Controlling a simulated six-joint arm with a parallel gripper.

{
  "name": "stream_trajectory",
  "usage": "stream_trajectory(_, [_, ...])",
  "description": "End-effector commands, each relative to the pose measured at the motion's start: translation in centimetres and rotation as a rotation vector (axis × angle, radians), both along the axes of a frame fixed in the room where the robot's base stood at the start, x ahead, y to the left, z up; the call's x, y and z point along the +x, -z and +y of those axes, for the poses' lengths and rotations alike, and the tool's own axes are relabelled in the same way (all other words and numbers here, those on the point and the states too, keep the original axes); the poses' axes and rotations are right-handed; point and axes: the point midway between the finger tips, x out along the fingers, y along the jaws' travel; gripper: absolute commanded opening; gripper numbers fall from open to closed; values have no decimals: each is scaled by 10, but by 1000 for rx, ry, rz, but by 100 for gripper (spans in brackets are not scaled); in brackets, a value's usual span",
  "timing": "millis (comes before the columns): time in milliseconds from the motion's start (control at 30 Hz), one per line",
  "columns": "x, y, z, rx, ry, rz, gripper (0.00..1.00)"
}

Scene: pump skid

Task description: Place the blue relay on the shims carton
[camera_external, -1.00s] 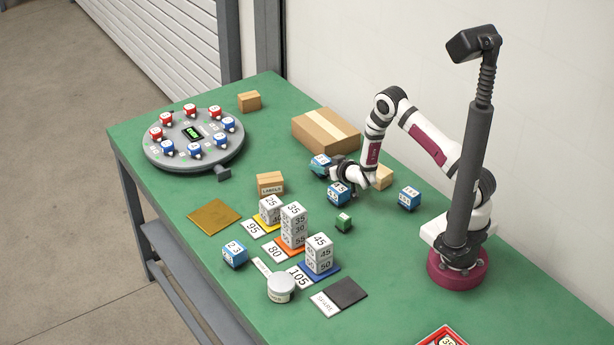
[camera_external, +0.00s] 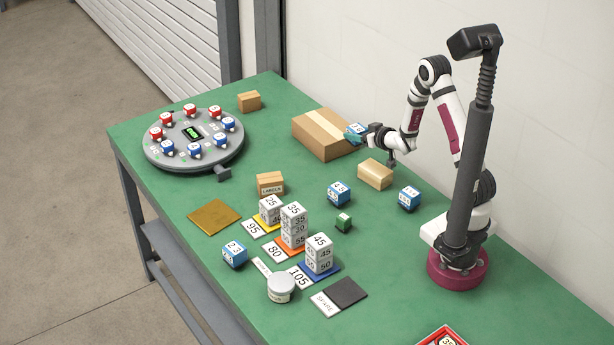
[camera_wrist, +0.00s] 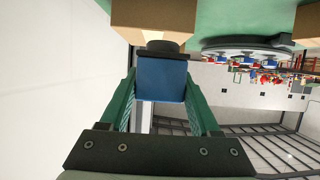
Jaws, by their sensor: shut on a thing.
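My gripper (camera_external: 357,134) is shut on a blue relay (camera_external: 354,129), held raised by the right end of the large tan carton (camera_external: 312,137). In the wrist view the blue relay (camera_wrist: 160,78) sits between the green fingers of my gripper (camera_wrist: 160,92), with a tan carton (camera_wrist: 150,14) beyond it. Whether the relay touches the large carton, I cannot tell. Other cartons are a small one (camera_external: 249,101) at the back, a medium one (camera_external: 375,174) below my gripper, and one marked LABELS (camera_external: 270,184). I can read no shims marking on any carton.
Blue relays stand on the green table (camera_external: 190,260), one at the centre (camera_external: 339,194), one to the right (camera_external: 409,198), one at the front left (camera_external: 234,254). Stacked numbered blocks (camera_external: 293,226) stand in front. A round grey turntable (camera_external: 180,160) is at the back left.

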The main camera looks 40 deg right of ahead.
Motion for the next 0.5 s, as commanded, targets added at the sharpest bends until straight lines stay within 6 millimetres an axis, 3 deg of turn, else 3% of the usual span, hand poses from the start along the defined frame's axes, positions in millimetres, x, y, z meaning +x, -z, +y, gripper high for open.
stream_trajectory(167, [25, -22, -26, -2, -22, -7, 0])
stream_trajectory(300, [60, -47, -69, -4, -46, -7, 0])
stream_trajectory(500, [80, -73, -132, -2, -30, -3, 0])
